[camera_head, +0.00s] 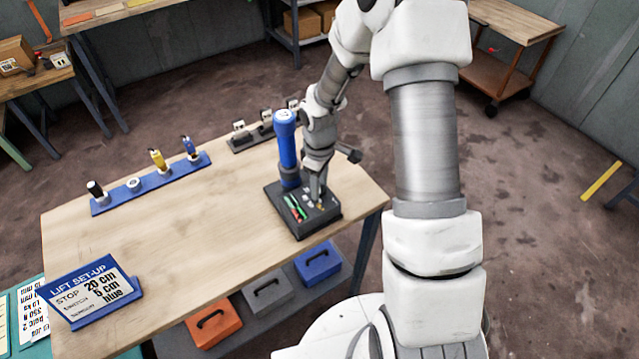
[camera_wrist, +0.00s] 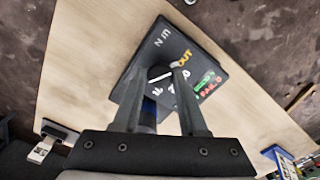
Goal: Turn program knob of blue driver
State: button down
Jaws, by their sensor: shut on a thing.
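A tall blue cylinder with a white top, seemingly the blue driver (camera_head: 286,150), stands upright at the back left of a dark box. The dark box (camera_head: 292,229) has green, red and white marks on its top. In the wrist view its panel (camera_wrist: 208,62) shows lettering such as "OUT" and "FAIL". My gripper (camera_head: 318,203) points down onto the panel's right part.
A blue rack (camera_head: 150,185) with several small tools, including a yellow one (camera_head: 157,160), lies at the back left. The wooden tabletop (camera_head: 190,235) between is clear.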

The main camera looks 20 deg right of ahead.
jog(key=shift+m+b, duration=0.3)
jog(key=m+b, duration=0.1)
jog(key=m, duration=0.1)
jog(key=shift+f+m+b, duration=0.1)
jog(key=shift+m+b, duration=0.2)
jog(key=shift+b, duration=0.1)
jog(key=shift+m+b, duration=1.1)
jog(key=shift+m, duration=1.1)
jog(key=shift+c, duration=2.3)
grip_release()
notch_tip(320, 180, up, 18)
jog(key=shift+f, duration=0.15)
